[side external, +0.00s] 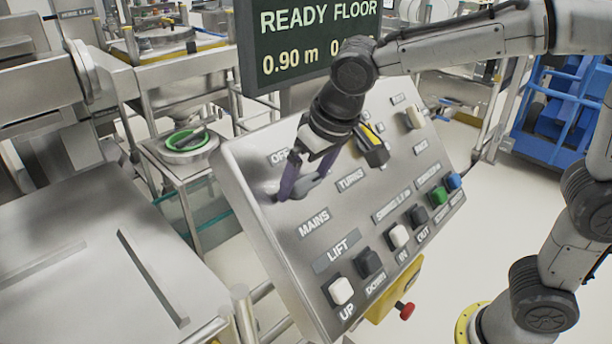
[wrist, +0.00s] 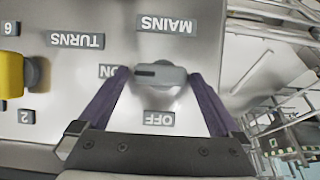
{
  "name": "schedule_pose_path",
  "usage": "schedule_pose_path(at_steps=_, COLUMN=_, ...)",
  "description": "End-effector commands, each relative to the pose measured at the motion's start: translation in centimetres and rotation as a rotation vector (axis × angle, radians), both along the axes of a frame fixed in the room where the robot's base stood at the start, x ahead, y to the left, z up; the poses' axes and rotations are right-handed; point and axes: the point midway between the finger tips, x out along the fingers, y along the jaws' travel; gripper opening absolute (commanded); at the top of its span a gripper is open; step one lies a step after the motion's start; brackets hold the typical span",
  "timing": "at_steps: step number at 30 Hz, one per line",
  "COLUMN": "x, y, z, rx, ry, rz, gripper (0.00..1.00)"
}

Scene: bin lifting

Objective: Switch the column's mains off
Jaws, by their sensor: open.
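The grey mains knob (wrist: 158,75) sits on the slanted metal control panel (side external: 330,235). In the wrist view, which shows the lettering upside down, the knob lies sideways with its dark-marked end towards the ON label (wrist: 107,72). The OFF label (wrist: 158,118) is below it and the MAINS label (wrist: 167,24) above. My gripper (side external: 298,190) is open at the panel, with its two purple fingers on either side of the knob. The left finger partly covers the ON label. In the side view the gripper partly hides the knob.
A dark display (side external: 308,40) above the panel reads READY FLOOR 0.90 m. A yellow-and-black turns knob (side external: 372,146) is close to my gripper. A metal table (side external: 80,260) stands left.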

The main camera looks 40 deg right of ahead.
Motion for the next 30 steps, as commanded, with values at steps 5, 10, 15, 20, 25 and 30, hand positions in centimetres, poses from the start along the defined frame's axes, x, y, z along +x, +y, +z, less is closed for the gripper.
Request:
schedule_pose_path(at_steps=5, x=0.03, y=-0.01, z=-0.08, rx=0.0, ry=0.0, rz=0.0, gripper=1.0)
schedule_pose_path(at_steps=10, x=0.03, y=0.0, z=-0.06, rx=0.0, ry=0.0, rz=0.0, gripper=0.82)
schedule_pose_path(at_steps=15, x=0.03, y=0.0, z=-0.04, rx=0.0, ry=0.0, rz=0.0, gripper=0.51)
schedule_pose_path(at_steps=20, x=0.02, y=0.0, z=-0.03, rx=0.0, ry=0.0, rz=0.0, gripper=0.23)
schedule_pose_path(at_steps=25, x=0.03, y=0.02, z=-0.01, rx=-0.006, ry=0.0, rz=0.005, gripper=0.22)
schedule_pose_path(at_steps=30, x=0.05, y=0.14, z=0.02, rx=-0.039, ry=-0.001, rz=0.035, gripper=0.22)
